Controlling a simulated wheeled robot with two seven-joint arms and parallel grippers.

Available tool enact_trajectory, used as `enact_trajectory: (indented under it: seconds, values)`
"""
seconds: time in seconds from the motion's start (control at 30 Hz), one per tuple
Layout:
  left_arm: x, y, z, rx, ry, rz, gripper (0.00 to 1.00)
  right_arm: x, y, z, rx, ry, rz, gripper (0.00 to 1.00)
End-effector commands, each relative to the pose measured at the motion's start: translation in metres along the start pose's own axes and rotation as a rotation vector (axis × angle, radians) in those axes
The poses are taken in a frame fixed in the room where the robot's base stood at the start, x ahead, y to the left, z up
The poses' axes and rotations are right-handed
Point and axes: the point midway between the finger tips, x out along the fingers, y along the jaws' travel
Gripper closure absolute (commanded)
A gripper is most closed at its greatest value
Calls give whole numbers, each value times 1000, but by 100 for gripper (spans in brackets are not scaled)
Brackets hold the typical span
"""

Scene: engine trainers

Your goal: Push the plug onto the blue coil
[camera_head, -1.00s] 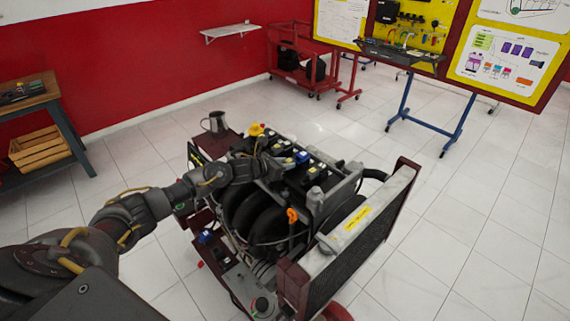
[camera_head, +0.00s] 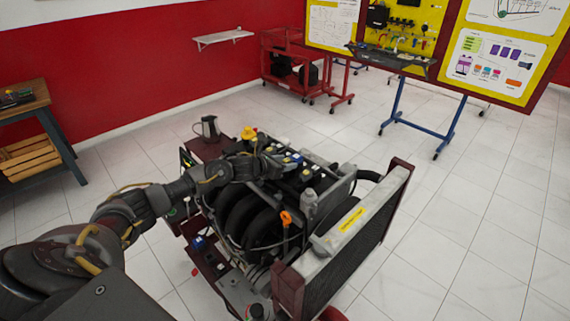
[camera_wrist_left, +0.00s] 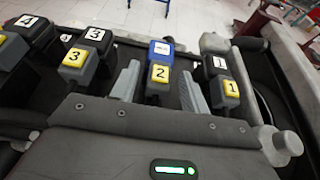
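The blue coil (camera_wrist_left: 161,48), with a white label on top, sits on the engine; in the head view it is a small blue spot (camera_head: 292,158). The plug (camera_wrist_left: 159,76), grey with a yellow top marked 2, is just in front of the blue coil in the left wrist view. I cannot tell whether they touch. My left gripper (camera_wrist_left: 160,88) is open, one finger on each side of this plug, with visible gaps. In the head view my left gripper (camera_head: 270,165) is over the engine top. My right gripper is not in view.
Beside it are a black coil marked 3 (camera_wrist_left: 95,36), its yellow-topped plug (camera_wrist_left: 75,60), a black coil marked 1 (camera_wrist_left: 215,64) and its plug (camera_wrist_left: 231,88). The radiator (camera_head: 345,235) stands at the engine's right. A metal jug (camera_head: 209,128) is behind.

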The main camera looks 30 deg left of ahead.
Motion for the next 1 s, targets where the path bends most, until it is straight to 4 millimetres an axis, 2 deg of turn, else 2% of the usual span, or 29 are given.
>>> enact_trajectory:
  seconds: [0.37, 0.47, 0.8, 1.0]
  values:
    - [-8, 1, -2, 1, 1, 0, 55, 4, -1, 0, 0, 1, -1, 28]
    - [-22, 1, -4, 4, 2, 0, 55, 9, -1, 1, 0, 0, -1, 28]
    - [-86, 1, -4, 5, 3, 1, 55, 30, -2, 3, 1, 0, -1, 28]
    - [-105, 0, -2, 1, 2, 0, 55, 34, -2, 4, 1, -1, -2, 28]
